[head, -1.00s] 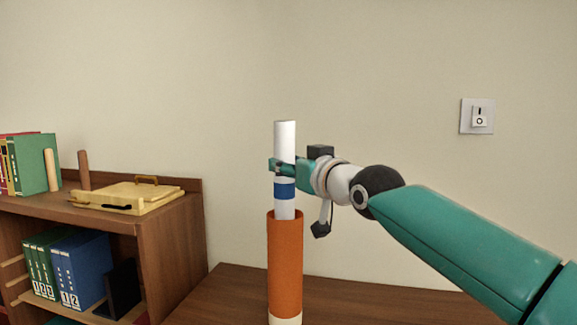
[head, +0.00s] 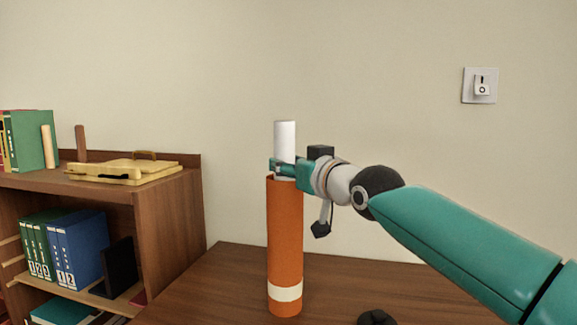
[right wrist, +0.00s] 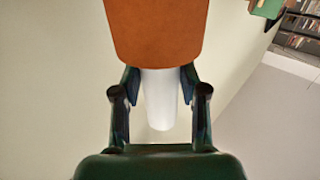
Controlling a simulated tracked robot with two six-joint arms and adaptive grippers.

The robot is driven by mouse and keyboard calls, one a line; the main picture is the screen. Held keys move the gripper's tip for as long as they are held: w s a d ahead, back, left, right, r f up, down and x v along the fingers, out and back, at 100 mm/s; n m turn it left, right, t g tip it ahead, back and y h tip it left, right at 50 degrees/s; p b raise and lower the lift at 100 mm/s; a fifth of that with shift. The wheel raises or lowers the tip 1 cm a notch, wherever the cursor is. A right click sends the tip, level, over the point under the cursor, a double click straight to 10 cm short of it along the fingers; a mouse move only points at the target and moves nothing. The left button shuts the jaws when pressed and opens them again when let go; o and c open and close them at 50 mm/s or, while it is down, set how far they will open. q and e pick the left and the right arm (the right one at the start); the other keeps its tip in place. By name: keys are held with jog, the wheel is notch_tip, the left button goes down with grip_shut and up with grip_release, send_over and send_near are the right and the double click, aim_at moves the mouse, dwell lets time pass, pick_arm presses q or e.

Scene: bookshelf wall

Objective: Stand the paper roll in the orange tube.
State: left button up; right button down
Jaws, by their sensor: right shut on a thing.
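The white paper roll (head: 285,137) stands upright, its lower part inside the orange tube (head: 285,235). Its blue band is hidden. The tube stands upright on the brown wooden top and has a cream band near its base. My right gripper (head: 281,169) is shut on the roll just above the tube's rim. In the right wrist view, the roll (right wrist: 159,98) shows between the two fingers (right wrist: 159,100), with the orange tube (right wrist: 157,30) close beyond them. My left gripper is not in view.
A wooden shelf unit (head: 168,225) stands at the left with binders (head: 80,247) and a yellow case (head: 122,170). A dark round object (head: 375,317) sits at the front edge of the picture. A light switch (head: 480,86) is on the wall.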

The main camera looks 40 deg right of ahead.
jog(key=shift+f, duration=0.3)
jog(key=c, duration=0.5)
grip_release()
jog(key=shift+c, duration=0.2)
jog(key=shift+s, duration=0.1)
jog(key=s, duration=1.2)
jog(key=shift+a, duration=0.45)
jog(key=shift+w, duration=0.1)
